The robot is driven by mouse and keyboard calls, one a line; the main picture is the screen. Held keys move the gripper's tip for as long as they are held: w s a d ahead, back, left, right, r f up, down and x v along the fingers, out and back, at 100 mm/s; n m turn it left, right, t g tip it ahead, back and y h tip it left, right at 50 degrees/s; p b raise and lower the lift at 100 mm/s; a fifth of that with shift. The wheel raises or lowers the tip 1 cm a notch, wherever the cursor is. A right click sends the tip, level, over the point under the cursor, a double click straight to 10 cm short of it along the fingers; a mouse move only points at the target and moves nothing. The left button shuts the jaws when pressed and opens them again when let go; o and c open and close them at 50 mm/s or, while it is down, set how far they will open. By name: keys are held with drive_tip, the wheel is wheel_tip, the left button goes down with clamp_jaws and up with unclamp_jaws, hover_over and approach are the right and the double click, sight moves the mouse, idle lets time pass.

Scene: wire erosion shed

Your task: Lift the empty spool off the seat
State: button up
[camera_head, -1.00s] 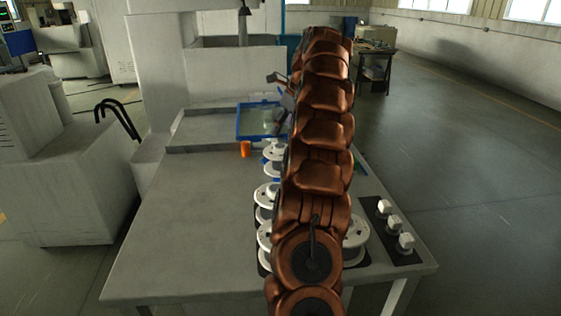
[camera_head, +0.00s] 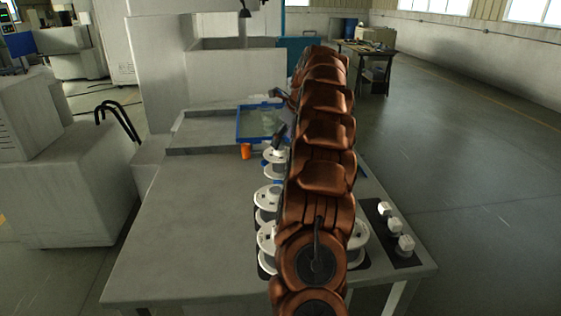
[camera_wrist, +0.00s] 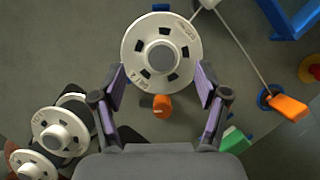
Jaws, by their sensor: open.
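In the wrist view a white spool (camera_wrist: 185,60) with a grey centre and dark slots lies just ahead of my gripper (camera_wrist: 160,78). My gripper is open, one finger on each side of the spool's lower edge. I cannot tell whether the fingers touch it, and its core and the seat under it are hidden. In the head view my gripper (camera_head: 280,137) is above the farthest white spool (camera_head: 272,168) of the left row. My arm hides part of the table behind it.
Several other white spools stand close by, at the left in the wrist view (camera_wrist: 60,132) and nearer in the head view (camera_head: 266,236). A blue-framed tray (camera_head: 238,128) lies beyond. The table's left side is clear.

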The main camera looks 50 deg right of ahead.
sight(280, 148)
drive_tip(key=shift+x, duration=1.7)
drive_tip(key=shift+d, duration=0.1)
drive_tip(key=shift+c, duration=0.3)
clamp_jaws()
